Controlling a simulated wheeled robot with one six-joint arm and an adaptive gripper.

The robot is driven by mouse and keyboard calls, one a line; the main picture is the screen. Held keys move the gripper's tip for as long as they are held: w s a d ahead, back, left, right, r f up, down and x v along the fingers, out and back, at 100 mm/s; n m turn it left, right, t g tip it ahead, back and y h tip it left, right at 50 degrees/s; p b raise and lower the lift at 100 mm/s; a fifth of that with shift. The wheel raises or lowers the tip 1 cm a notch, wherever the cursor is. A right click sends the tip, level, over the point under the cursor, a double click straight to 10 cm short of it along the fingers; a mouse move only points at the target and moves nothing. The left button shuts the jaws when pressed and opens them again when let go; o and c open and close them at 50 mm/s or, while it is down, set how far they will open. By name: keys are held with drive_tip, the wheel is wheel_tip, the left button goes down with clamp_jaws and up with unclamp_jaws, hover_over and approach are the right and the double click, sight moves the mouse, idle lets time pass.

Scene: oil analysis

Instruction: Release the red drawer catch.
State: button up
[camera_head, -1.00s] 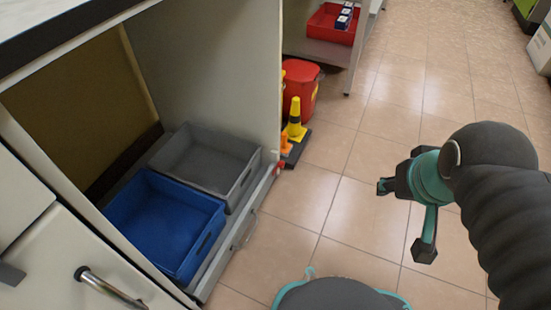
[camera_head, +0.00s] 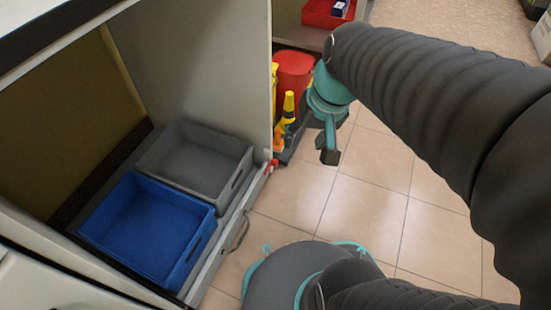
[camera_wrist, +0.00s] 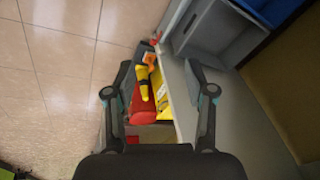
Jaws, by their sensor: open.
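The red drawer catch (camera_head: 271,166) is a small red piece at the far end of the light grey drawer front (camera_head: 215,262), beside the cabinet's side panel. A small red bit at the top of the wrist view (camera_wrist: 154,42) appears to be the same catch. My gripper (camera_head: 305,140) is open and empty, above the floor to the right of the catch and apart from it. In the wrist view (camera_wrist: 159,69) its two fingers are spread, with the catch beyond and between them.
The drawer holds a blue bin (camera_head: 135,232) and a grey bin (camera_head: 195,155). The side panel (camera_head: 200,70) borders the drawer. Tiled floor (camera_head: 365,210) in front is clear.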

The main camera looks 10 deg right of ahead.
drive_tip(key=w+d+f+m+g+y+p, duration=0.1)
drive_tip(key=w+d+f+m+y+p, duration=0.1)
drive_tip(key=w+f+m+y, duration=0.5)
drive_tip(key=w+d+f+m+g+y+p, duration=0.2)
drive_tip(key=w+d+f+y, duration=0.15)
drive_tip(key=w+f, duration=0.75)
drive_tip(key=d+f+m+t+y+p, duration=0.15)
drive_tip(key=f+m+t, duration=0.25)
drive_tip(key=f, duration=0.5)
drive_tip(key=s+d+f+m+t, duration=0.1)
drive_tip(key=d+f+m+t, duration=0.25)
drive_tip(key=f, duration=0.45)
drive_tip(key=d+f+m+t+y+p, duration=0.15)
drive_tip(key=f+m+t, duration=0.3)
drive_tip(key=f, duration=0.45)
drive_tip(key=f+x, duration=0.1)
drive_tip(key=x, duration=1.2)
drive_tip(key=shift+a+f+g+h, duration=0.2)
drive_tip(key=shift+f+g+h, duration=0.1)
drive_tip(key=shift+g+h, duration=0.15)
drive_tip(key=shift+w, duration=0.1)
drive_tip(key=shift+b, duration=0.3)
clamp_jaws()
